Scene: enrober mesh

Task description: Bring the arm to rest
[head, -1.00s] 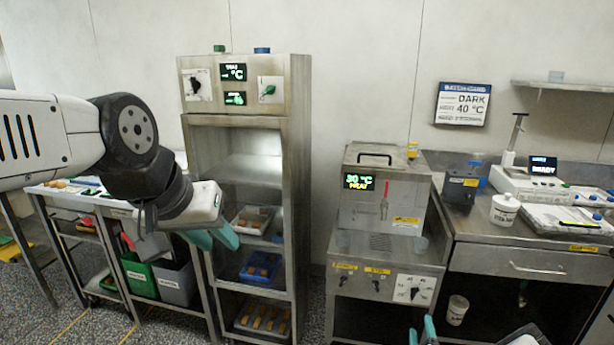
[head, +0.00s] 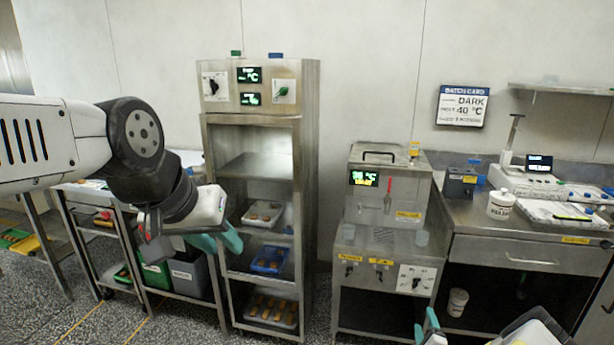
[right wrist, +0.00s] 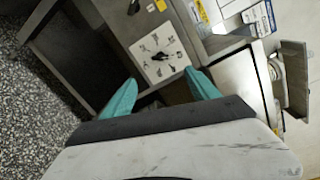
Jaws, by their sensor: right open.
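My left gripper (head: 222,238) is in the head view, with its teal fingers in front of the tall steel cabinet (head: 310,130). Whether its jaws are parted is not clear from this angle. My right gripper (head: 430,325) shows only in part at the bottom edge of the head view. In the right wrist view its two teal fingers (right wrist: 160,95) stand wide apart with nothing between them. A white dial plate (right wrist: 160,54) on the steel machine lies beyond those fingers.
The machine (head: 385,215) with a lit display stands right of the cabinet. A bench (head: 530,225) on the right bears a white tub (head: 501,204) and instruments. Trays (head: 262,215) sit on the cabinet's shelves. Speckled floor (head: 180,325) is open at the lower left.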

